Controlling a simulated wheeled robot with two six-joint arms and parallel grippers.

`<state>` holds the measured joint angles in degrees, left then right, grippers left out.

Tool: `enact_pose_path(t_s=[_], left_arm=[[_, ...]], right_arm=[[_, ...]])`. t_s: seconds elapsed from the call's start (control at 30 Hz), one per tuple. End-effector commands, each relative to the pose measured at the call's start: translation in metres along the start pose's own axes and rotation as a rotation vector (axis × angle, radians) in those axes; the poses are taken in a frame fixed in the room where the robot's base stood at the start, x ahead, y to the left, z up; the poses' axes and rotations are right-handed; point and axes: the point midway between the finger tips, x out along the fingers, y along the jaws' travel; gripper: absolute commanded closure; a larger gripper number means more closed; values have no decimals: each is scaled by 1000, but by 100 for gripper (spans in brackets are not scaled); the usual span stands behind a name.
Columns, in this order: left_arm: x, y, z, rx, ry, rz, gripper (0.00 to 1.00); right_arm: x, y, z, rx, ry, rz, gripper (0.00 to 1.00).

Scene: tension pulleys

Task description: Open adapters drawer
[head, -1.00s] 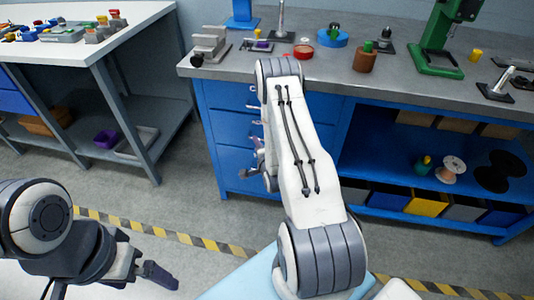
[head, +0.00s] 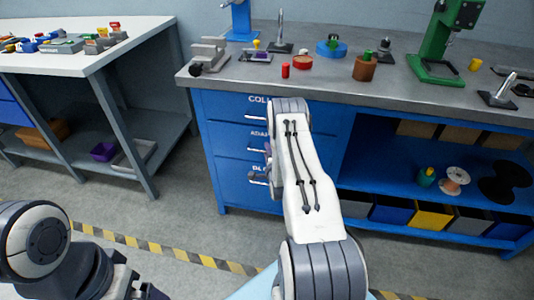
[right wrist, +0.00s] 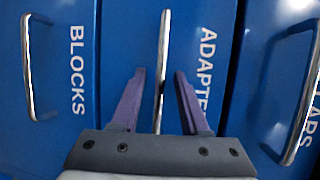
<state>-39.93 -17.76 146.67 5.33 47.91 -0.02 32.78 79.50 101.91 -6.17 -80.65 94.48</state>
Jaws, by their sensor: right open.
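The adapters drawer (head: 229,143) is the middle of a blue stack and looks shut. In the right wrist view, its blue front (right wrist: 207,110) carries a long silver bar handle (right wrist: 164,40). My right gripper (right wrist: 160,73) is open, with its two purple fingers on either side of the handle and gaps showing on both sides. In the head view, my right gripper (head: 266,150) is partly hidden by my arm, close to the drawer front. My left gripper (head: 150,291) is cut off at the bottom edge, far from the drawers.
The collars drawer (head: 225,104) is above and the blocks drawer (head: 236,181) below; both look shut. The grey worktop (head: 330,88) overhangs them, with parts and a green press (head: 440,45) on it. A white-topped table (head: 75,62) stands left. Floor before the drawers is clear.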

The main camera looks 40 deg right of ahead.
Motion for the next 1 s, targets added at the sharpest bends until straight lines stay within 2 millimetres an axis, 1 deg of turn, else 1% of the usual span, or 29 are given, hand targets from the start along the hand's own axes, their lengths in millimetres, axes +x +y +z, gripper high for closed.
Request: enact_pose_path(t_s=[0.27, 0.3, 0.37, 0.4, 1.0], left_arm=[[0, 0, 0, 0, 0, 0, 0], [0, 0, 0, 0, 0, 0, 0], [0, 0, 0, 0, 0, 0, 0], [0, 0, 0, 0, 0, 0, 0], [0, 0, 0, 0, 0, 0, 0]], right_arm=[[2, 0, 0, 0, 0, 1, 55], [2, 0, 0, 0, 0, 1, 63], [2, 0, 0, 0, 0, 1, 86], [2, 0, 0, 0, 0, 1, 100], [2, 0, 0, 0, 0, 1, 100]])
